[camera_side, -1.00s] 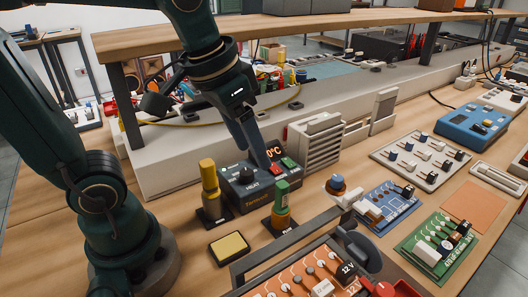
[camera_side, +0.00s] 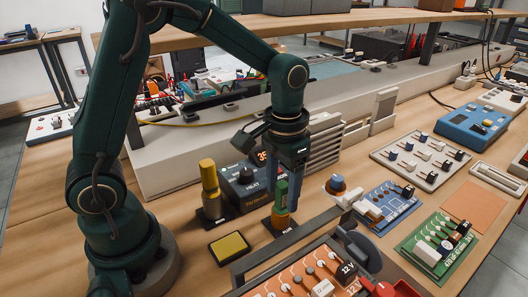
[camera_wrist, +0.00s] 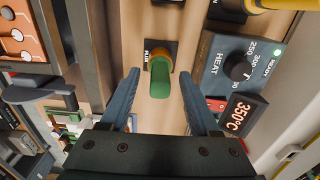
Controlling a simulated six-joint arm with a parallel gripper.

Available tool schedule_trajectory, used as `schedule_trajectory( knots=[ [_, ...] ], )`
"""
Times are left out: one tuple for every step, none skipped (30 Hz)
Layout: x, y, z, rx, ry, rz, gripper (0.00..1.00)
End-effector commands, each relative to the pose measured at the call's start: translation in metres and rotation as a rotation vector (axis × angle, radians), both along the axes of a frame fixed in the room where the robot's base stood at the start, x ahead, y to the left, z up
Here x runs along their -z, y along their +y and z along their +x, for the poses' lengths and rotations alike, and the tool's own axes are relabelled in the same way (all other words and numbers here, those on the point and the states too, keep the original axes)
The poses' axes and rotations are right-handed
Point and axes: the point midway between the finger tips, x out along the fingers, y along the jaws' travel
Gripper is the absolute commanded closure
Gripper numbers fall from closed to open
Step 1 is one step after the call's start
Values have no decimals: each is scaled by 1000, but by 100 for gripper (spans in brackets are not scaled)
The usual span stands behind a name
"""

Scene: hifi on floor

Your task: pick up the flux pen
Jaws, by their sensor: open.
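The flux pen (camera_side: 281,193) stands upright on a small black base, with a green upper part and an orange lower part. In the wrist view its green top (camera_wrist: 160,82) points toward the camera, and the base bears a label that seems to read FLUX. My gripper (camera_wrist: 160,74) is open and points down over it. The pen shows between the two fingers, with a gap on each side. In the side view a finger hangs just right of the pen and the wrist is above it. Whether a finger touches it cannot be told there.
A yellow pen-like holder (camera_side: 210,187) stands to the left. The soldering station (camera_side: 244,186) with its heat knob is close behind. A yellow pad (camera_side: 230,247) lies in front left. A raised dark rail (camera_side: 290,244) and an orange board (camera_side: 310,272) are in front.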

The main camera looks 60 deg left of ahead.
Motion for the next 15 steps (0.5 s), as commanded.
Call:
schedule_trajectory(
  knots=[
    [4, 0, -1, 0, 3, 0, 37],
    [6, 0, -1, 0, 3, 0, 37],
    [7, 0, -1, 0, 1, 0, 37],
    [8, 0, 0, 0, 0, 0, 37],
    [8, 0, 0, 0, 0, 0, 37],
    [8, 0, 0, 0, 0, 0, 37],
    [8, 0, 0, 0, -1, 0, 37],
    [8, 0, 0, 0, -1, 0, 37],
    [8, 0, 0, 0, -1, 0, 37],
    [8, 0, 0, 0, -1, 0, 37],
    [8, 0, 0, 0, -1, 0, 37],
    [8, 0, 0, 0, -1, 0, 53],
    [8, 0, 0, 0, -1, 0, 64],
    [8, 0, 0, 0, -1, 0, 76],
    [8, 0, 0, 0, -1, 0, 91]
  ],
)
